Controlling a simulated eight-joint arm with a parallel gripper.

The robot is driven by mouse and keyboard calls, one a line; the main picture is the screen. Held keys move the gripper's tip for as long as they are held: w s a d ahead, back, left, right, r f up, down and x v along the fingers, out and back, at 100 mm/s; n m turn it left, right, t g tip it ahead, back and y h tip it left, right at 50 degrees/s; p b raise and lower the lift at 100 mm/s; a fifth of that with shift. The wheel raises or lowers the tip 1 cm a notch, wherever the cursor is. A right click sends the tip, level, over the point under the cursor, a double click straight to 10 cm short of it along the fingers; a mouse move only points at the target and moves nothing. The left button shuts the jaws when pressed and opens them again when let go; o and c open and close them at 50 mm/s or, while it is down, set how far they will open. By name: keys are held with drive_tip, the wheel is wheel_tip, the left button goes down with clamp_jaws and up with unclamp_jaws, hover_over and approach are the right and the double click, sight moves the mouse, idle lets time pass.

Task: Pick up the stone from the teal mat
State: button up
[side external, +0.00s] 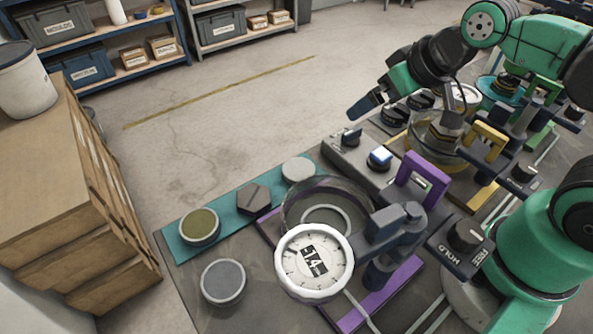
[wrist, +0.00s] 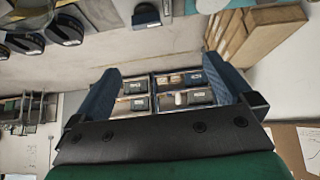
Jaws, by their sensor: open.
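The teal mat (side external: 222,217) lies along the left edge of the dark table in the side view. On it are a round dish with an olive top (side external: 200,226), a dark grey-brown hexagonal piece (side external: 253,199) and a pale round piece (side external: 298,170). I cannot tell for sure which is the stone; the hexagonal piece looks most like one. My gripper (side external: 366,106) is raised above the table's far side, well apart from the mat. In the wrist view my gripper (wrist: 160,66) has its blue fingers spread with nothing between them, and the mat is not visible there.
A white dial gauge (side external: 314,262) and a clear bowl (side external: 292,216) on a purple-framed stand are right of the mat. A grey round dish (side external: 223,282) sits in front of it. A second clear bowl (side external: 420,150) and knobs stand farther right. A wooden crate (side external: 60,190) is at left.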

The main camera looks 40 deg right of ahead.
drive_tip(key=n+g+y, duration=0.2)
drive_tip(key=n+g, duration=0.3)
drive_tip(key=n, duration=0.4)
approach(299, 168)
drive_tip(key=shift+x, duration=4.3)
drive_tip(key=c, duration=1.2)
drive_tip(key=shift+c, duration=0.2)
drive_tip(key=shift+r, duration=0.1)
